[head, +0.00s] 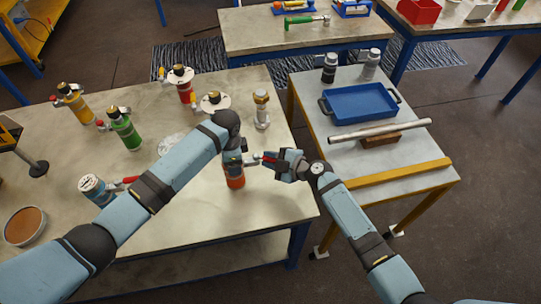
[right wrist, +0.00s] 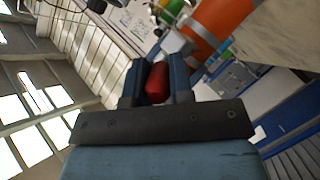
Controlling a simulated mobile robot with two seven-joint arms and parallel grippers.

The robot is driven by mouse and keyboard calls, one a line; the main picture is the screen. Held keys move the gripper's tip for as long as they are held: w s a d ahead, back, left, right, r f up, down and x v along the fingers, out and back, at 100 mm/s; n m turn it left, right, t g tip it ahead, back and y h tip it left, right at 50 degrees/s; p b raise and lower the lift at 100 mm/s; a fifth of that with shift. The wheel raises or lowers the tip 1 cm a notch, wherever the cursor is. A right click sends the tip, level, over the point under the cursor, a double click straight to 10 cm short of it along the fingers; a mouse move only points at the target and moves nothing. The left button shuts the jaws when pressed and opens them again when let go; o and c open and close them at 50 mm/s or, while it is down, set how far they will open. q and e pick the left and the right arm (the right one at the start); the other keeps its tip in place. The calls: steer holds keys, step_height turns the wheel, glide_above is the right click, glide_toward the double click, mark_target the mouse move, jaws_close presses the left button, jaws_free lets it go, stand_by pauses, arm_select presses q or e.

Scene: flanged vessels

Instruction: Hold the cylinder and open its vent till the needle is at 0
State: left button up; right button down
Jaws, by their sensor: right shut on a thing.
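An orange cylinder (head: 235,182) stands upright near the right end of the workbench, its upper part largely hidden by my left arm. My left gripper (head: 234,157) is at the cylinder's top; its fingers are too covered to show how they sit. My right gripper (head: 279,161) is to the right of the cylinder, shut on a red handle (head: 268,157) that points toward the cylinder's top. In the right wrist view the red handle (right wrist: 157,82) lies between both fingers, with the orange cylinder (right wrist: 218,22) and its grey band beyond. I cannot make out a gauge needle.
Yellow (head: 78,106), green (head: 126,132) and red (head: 185,92) vessels stand on the workbench. A side table holds a blue tray (head: 362,103) and a metal bar (head: 380,130).

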steer(key=shift+s+a+f+m+t+h, duration=0.1)
steer(key=shift+s+m+t+h, duration=0.1)
steer(key=shift+m+t+h, duration=0.35)
steer(key=shift+s+a+r+m+t+h, duration=0.1)
steer(key=shift+s+m+t+h, duration=0.15)
steer(key=shift+m+t+h, duration=0.3)
steer(key=shift+s+a+f+m+t+h, duration=0.1)
steer(key=shift+s+m+t+h, duration=0.1)
steer(key=shift+m+t+h, duration=0.3)
steer(key=c, duration=1)
jaws_free()
steer(key=v, duration=1.2)
steer(key=shift+c, duration=0.2)
